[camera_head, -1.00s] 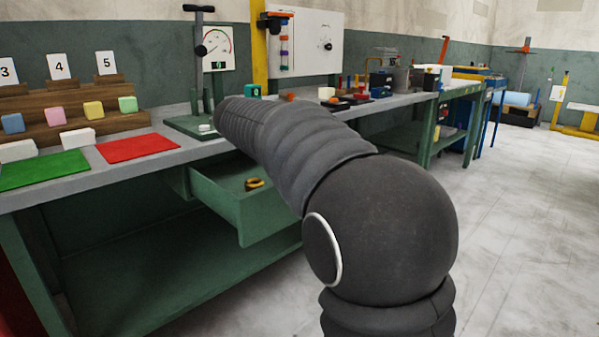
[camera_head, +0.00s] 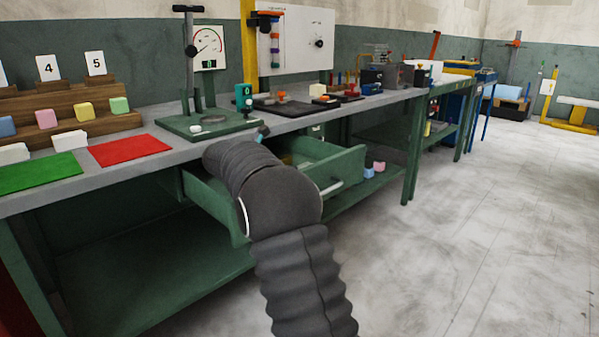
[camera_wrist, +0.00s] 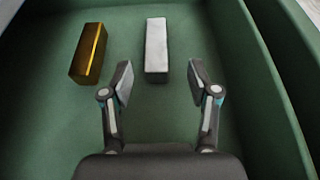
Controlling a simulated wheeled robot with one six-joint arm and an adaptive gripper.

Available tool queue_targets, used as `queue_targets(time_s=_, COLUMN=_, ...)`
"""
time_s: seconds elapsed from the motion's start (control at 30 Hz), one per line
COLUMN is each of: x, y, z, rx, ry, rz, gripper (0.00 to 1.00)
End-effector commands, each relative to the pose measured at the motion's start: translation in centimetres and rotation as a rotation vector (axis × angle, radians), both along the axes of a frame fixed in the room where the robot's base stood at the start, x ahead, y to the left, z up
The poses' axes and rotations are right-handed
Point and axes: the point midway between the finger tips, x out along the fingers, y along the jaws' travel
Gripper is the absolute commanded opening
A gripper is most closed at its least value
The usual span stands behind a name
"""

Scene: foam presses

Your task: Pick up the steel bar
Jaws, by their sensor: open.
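In the wrist view, the steel bar (camera_wrist: 156,47) is a pale grey block lying on the floor of the green drawer (camera_wrist: 290,75). My gripper (camera_wrist: 160,82) is open, with its two fingers apart. The bar lies between and just beyond the fingertips in the picture, nearer the left one. I cannot tell the height of the fingers above it. In the head view, my arm reaches over the open drawer (camera_head: 335,170) and hides much of its inside. The steel bar does not show there.
A brass-coloured bar (camera_wrist: 88,52) lies left of the steel bar in the drawer. The drawer walls stand close around. Above is the grey bench top (camera_head: 180,155) with a green press (camera_head: 205,125), a red mat (camera_head: 130,150) and a green mat (camera_head: 42,172).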

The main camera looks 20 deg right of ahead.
Motion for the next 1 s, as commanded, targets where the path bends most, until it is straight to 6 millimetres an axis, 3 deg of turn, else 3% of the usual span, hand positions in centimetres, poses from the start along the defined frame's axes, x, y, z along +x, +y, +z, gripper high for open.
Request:
queue_targets(time_s=0.43, x=1.3, y=-2.8, z=-1.2, rx=0.001, ry=-0.001, rz=0.001, gripper=0.6)
queue_targets(time_s=0.7, x=2.7, y=-5.9, z=-2.6, rx=0.001, ry=0.0, rz=0.0, gripper=0.6)
queue_targets(time_s=0.97, x=2.8, y=-6.2, z=-2.7, rx=0.001, ry=-0.002, rz=0.001, gripper=0.6)
queue_targets(time_s=1.0, x=2.8, y=-6.2, z=-2.7, rx=0.001, ry=-0.002, rz=0.001, gripper=0.53)
